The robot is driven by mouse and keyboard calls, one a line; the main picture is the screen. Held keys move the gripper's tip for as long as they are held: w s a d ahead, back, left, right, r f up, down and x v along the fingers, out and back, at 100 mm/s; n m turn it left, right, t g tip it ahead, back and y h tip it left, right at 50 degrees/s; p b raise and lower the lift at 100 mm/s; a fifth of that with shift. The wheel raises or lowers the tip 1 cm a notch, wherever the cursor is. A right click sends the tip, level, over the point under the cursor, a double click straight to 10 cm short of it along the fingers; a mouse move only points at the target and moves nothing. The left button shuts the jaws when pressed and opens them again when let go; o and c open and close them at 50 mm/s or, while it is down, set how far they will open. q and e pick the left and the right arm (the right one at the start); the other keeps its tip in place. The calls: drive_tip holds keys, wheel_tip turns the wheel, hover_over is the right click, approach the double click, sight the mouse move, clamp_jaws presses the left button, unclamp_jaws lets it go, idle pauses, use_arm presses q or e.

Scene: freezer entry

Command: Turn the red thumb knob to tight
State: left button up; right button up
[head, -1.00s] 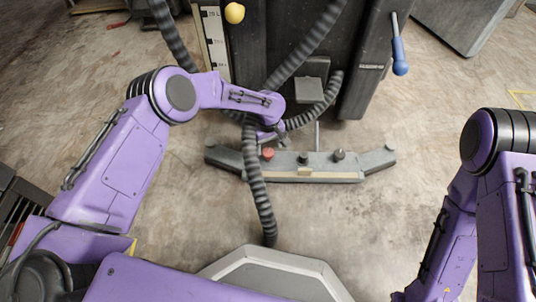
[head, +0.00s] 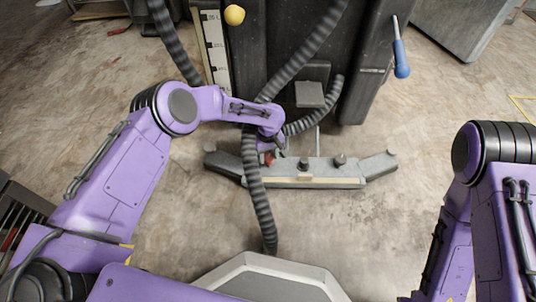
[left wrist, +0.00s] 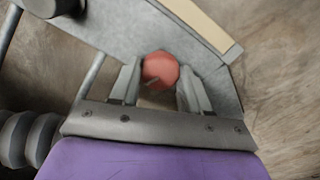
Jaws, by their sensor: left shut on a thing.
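The red thumb knob (head: 268,158) stands at the left part of a grey bar-shaped base (head: 300,182) on the floor. In the head view the knob is partly hidden by my left wrist and gripper. In the left wrist view the round red knob (left wrist: 160,70) sits between the two grey fingers of my left gripper (left wrist: 160,82), which is shut on it. A short dark mark shows on the knob's near side. My right gripper is out of view; only part of my right arm shows.
Two dark knobs (head: 340,160) stand further right on the base. A ribbed dark hose (head: 258,195) hangs just in front of my left gripper. A black machine (head: 300,60) with a blue-handled lever (head: 400,60) stands behind.

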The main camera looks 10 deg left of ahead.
use_arm(q)
drive_tip(key=shift+r+m+p, duration=0.15)
drive_tip(key=shift+m+p, duration=0.4)
drive_tip(key=shift+m, duration=0.55)
drive_tip(key=m, duration=0.2)
drive_tip(key=shift+m+p, duration=0.3)
drive_tip(key=shift+p, duration=0.05)
drive_tip(key=m, duration=0.3)
drive_tip(key=shift+m, duration=0.3)
drive_tip(key=m, duration=0.4)
drive_tip(key=shift+m, duration=0.3)
drive_tip(key=m, duration=0.4)
drive_tip(key=shift+m, duration=0.3)
drive_tip(key=m, duration=0.9)
drive_tip(key=shift+m, duration=0.4)
drive_tip(key=shift+m+b, duration=0.3)
drive_tip(key=shift+m, duration=1.7)
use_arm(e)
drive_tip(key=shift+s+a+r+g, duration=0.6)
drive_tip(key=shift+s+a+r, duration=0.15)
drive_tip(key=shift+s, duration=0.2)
use_arm(q)
drive_tip(key=shift+m, duration=0.3)
